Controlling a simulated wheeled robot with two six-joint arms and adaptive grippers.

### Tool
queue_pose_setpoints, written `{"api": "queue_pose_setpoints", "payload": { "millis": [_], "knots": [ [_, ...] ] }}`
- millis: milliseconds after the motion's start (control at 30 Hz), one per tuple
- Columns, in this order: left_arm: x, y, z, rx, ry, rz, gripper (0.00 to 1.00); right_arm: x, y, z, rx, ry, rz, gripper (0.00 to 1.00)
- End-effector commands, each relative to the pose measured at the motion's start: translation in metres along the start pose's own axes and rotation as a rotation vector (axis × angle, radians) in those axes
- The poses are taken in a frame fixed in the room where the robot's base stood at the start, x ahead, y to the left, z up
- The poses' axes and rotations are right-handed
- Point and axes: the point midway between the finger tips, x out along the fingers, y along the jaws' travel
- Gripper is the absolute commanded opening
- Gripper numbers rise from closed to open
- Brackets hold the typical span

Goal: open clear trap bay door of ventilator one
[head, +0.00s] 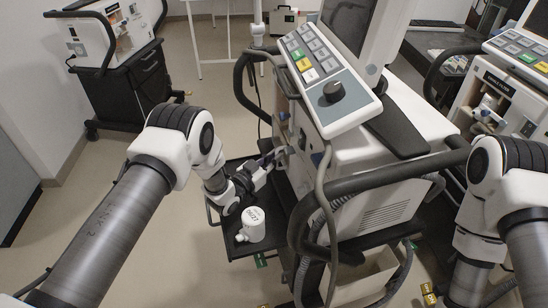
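The nearest ventilator (375,185) stands in the middle of the head view, a white body with a tilted control panel above it. Its connector side (288,125) faces left and shows steeply foreshortened, with small fittings on it. A clear trap bay door cannot be made out there. My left gripper (272,158) reaches to the lower part of this side, its fingertips at or very close to a small grey part. Whether the fingers are open or shut on it is too small to tell. My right arm comes in at the right; its gripper is out of view.
A white labelled canister (251,224) stands on a dark shelf (232,245) just below my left gripper. Black rails and hoses (322,215) curve around the ventilator's front. Another ventilator (500,100) stands at the right, another machine (108,35) at the back left. The floor at left is clear.

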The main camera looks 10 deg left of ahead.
Motion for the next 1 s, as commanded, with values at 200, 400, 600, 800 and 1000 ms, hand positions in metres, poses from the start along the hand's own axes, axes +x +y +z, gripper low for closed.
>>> {"api": "queue_pose_setpoints", "payload": {
  "millis": [200, 400, 600, 800, 1000],
  "knots": [
    [-0.001, -0.002, 0.001, 0.000, 0.000, 0.011, 0.00, 0.002, 0.000, 0.000, 0.000, 0.000, 0.000, 0.40],
    [-0.008, -0.012, 0.002, 0.001, 0.001, 0.072, 0.00, 0.010, 0.000, 0.000, 0.000, 0.000, 0.000, 0.40],
    [-0.019, -0.029, 0.004, 0.002, 0.002, 0.194, 0.00, 0.024, 0.000, 0.000, 0.000, 0.000, 0.000, 0.40],
    [-0.029, -0.048, 0.003, 0.000, 0.000, 0.257, 0.00, 0.033, 0.000, 0.000, 0.000, 0.000, 0.000, 0.40],
    [-0.035, -0.064, 0.001, 0.001, 0.000, 0.256, 0.00, 0.038, 0.000, 0.000, 0.000, 0.000, 0.000, 0.40]
  ]
}}
